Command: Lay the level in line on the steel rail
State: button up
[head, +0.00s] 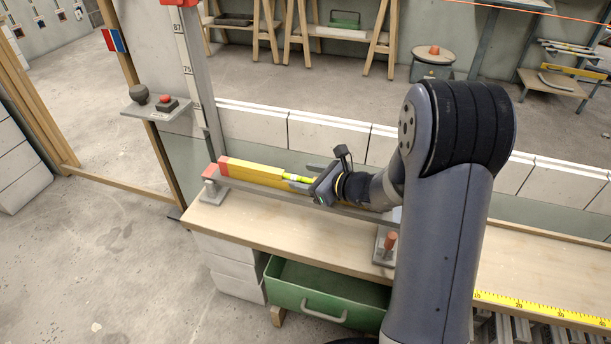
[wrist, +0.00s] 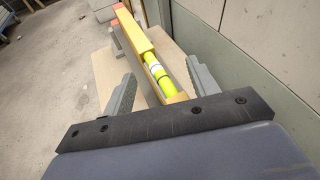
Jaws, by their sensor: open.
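The yellow level (head: 255,174) with a red end lies along the steel rail (head: 240,188) at the back of the wooden bench, its long side running the same way as the rail. In the wrist view the level (wrist: 130,33) and its bright green vial show between my fingers. My gripper (wrist: 160,85) is open, with one grey finger on each side of the level, apart from it as far as I can tell. In the head view my gripper (head: 303,187) is at the level's middle, and my arm hides its right part. A little of the rail (wrist: 118,45) shows beside the level.
An orange-topped clamp (head: 390,241) stands at the bench's front near my arm. A green drawer (head: 325,296) is open below the bench top (head: 250,225). A post with a number scale (head: 190,70) rises behind the rail's left end. A low block wall (head: 330,138) runs behind.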

jog(key=p+v, duration=0.2)
jog(key=v, duration=0.8)
jog(key=shift+p, duration=0.35)
jog(key=b+x, duration=0.3)
jog(key=x, duration=0.7)
jog(key=shift+a+f, duration=0.1)
jog(key=shift+w+a, duration=0.15)
jog(key=shift+w, duration=0.1)
jog(key=shift+r, duration=0.3)
